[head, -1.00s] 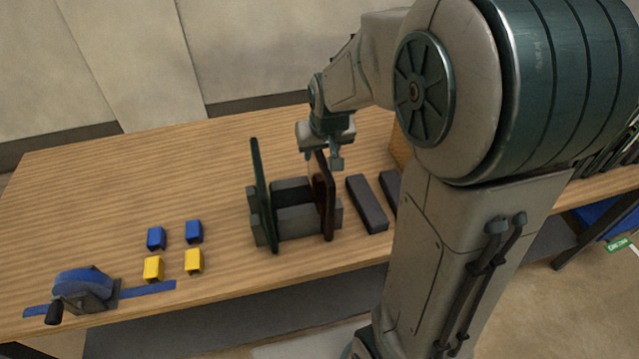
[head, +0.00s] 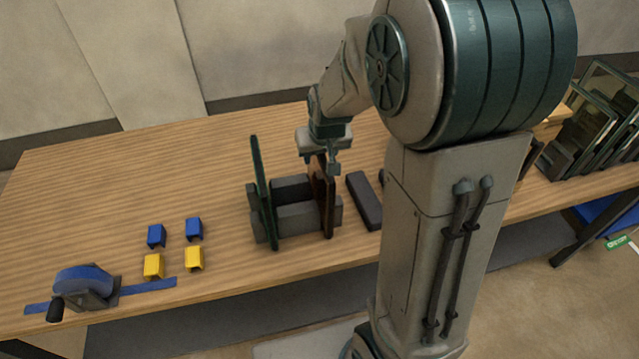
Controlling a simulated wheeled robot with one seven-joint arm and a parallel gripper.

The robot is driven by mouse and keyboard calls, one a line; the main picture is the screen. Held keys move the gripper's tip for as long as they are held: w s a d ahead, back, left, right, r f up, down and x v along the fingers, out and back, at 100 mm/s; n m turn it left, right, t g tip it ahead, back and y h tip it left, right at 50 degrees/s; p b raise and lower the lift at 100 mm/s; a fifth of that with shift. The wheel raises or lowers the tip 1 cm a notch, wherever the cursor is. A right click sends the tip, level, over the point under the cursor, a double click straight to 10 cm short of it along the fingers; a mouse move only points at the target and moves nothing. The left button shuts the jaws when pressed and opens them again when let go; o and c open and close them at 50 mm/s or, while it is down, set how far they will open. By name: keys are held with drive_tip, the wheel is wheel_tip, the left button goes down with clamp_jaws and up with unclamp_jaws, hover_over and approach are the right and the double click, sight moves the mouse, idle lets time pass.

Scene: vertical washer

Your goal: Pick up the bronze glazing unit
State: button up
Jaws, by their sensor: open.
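The bronze glazing unit (head: 323,205) is a dark reddish-brown panel. It stands upright on edge at the right side of a grey slotted block holder (head: 293,217) on the wooden table. A green panel (head: 262,190) stands upright at the holder's left side. My gripper (head: 321,165) points down at the top edge of the bronze unit. Its fingers are open, with the right finger just right of the panel's top edge. The left finger is hard to make out, and I cannot tell whether the fingers touch the panel.
A dark grey bar (head: 364,200) lies just right of the holder. Blue clips (head: 194,229) and yellow clips (head: 194,259) sit to the left, near a blue clamp-like tool (head: 84,288). Framed panels (head: 595,125) stand at the far right. The table's back left is clear.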

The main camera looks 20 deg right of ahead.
drive_tip(key=shift+f, duration=0.1)
idle(0.3)
clamp_jaws()
idle(1.2)
